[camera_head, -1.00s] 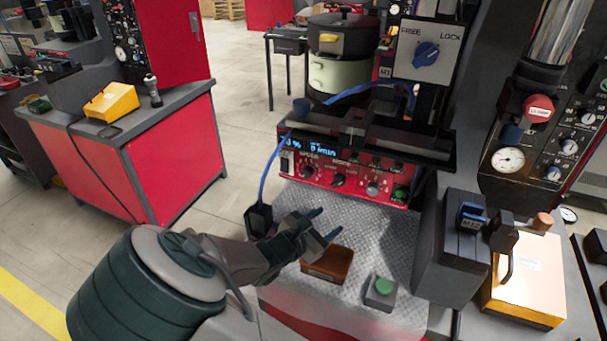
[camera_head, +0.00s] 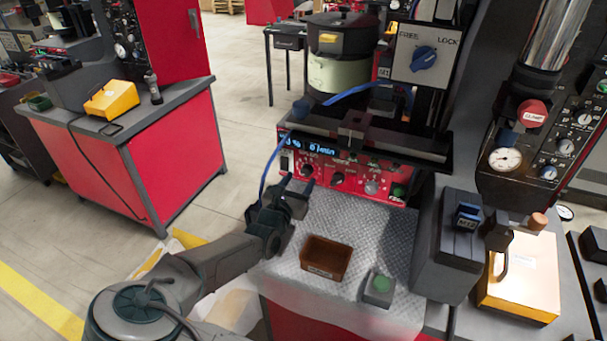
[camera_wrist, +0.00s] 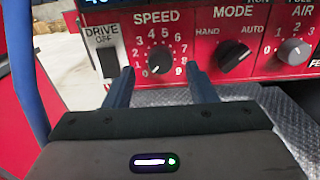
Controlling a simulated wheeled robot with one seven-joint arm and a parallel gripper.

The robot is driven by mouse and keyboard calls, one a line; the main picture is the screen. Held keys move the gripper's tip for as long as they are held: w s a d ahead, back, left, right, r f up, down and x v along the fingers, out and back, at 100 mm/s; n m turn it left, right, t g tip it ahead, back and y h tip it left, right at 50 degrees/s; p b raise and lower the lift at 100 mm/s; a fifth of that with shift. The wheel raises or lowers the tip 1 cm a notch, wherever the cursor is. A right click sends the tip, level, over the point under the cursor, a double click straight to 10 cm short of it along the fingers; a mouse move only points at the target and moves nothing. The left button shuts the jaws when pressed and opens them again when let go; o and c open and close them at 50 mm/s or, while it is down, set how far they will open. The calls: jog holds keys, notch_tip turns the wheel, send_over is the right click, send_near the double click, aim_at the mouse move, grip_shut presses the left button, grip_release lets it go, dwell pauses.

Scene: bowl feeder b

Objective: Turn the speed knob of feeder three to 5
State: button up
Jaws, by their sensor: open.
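The speed knob (camera_wrist: 160,60) is a round black knob on the red control panel (camera_wrist: 205,20), under the word SPEED, inside a ring of digits 0 to 9. Its white mark points to the lower left, near 0. In the head view the knob (camera_head: 306,170) is small on the panel's left part. My gripper (camera_wrist: 160,75) is open and empty, its two dark fingers either side of the knob's lower part as seen from the wrist. I cannot tell whether they touch it. In the head view my gripper (camera_head: 296,186) is just in front of the panel.
The DRIVE switch (camera_wrist: 109,63) sits left of the knob and the MODE knob (camera_wrist: 237,56) right of it. A brown box (camera_head: 326,259) and a green button (camera_head: 380,285) stand on the textured plate (camera_head: 350,217) below. A dark block (camera_head: 448,245) rises at the right.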

aim_at(305, 173)
jog(key=shift+x, duration=1.65)
jog(key=c, duration=1)
